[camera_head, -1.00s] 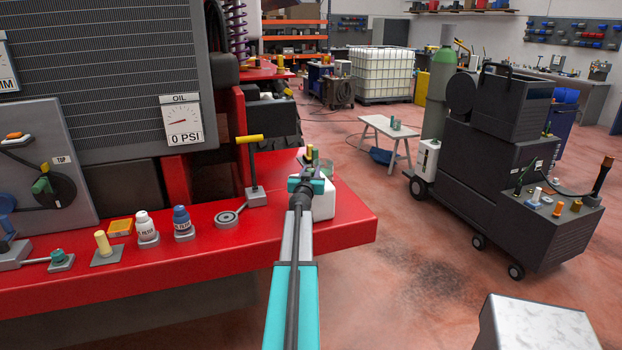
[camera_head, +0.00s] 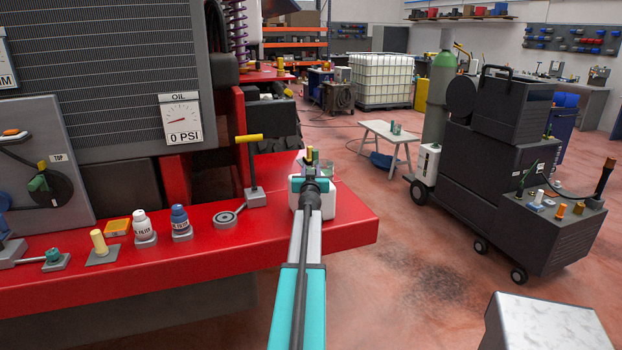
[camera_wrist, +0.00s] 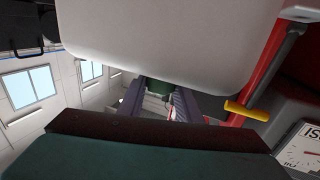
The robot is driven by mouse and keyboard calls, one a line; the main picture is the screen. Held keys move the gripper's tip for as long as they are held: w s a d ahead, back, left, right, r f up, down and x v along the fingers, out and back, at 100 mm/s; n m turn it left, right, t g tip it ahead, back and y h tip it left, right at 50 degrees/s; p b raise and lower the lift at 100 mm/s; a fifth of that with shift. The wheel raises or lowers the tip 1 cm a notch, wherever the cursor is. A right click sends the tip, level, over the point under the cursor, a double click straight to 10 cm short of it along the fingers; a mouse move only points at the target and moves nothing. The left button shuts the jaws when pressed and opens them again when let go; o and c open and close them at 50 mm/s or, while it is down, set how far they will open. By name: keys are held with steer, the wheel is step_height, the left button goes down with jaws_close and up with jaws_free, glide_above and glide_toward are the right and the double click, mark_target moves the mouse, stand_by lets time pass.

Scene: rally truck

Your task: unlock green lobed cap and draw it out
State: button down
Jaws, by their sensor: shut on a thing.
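A white container (camera_head: 330,203) stands on the red bumper shelf (camera_head: 352,226), near its right end. It also fills the upper middle of the wrist view (camera_wrist: 165,35). In the wrist view my gripper (camera_wrist: 161,98) has its two fingers on either side of a dark green part (camera_wrist: 158,87), right at the container's edge. This part looks like the green lobed cap; its lobes cannot be made out. My gripper is shut on it. In the head view my gripper (camera_head: 312,182) is in front of the container and hides the cap.
A yellow-handled lever (camera_head: 250,160) stands on the shelf left of the container. A black cart (camera_head: 505,170) is to the right. The floor between has open room.

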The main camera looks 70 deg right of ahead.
mark_target(311, 169)
steer(key=shift+n+t+y+b, duration=0.8)
steer(key=shift+n+t+b, duration=0.65)
steer(key=shift+b, duration=4)
steer(key=shift+r+m+t+p, duration=0.25)
steer(key=shift+r+p, duration=0.45)
steer(key=shift+r, duration=0.6)
steer(key=c, duration=2)
jaws_free()
jaws_close()
steer(key=shift+r, duration=0.1)
steer(key=shift+r+p, duration=1.1)
steer(key=shift+r, duration=1.3)
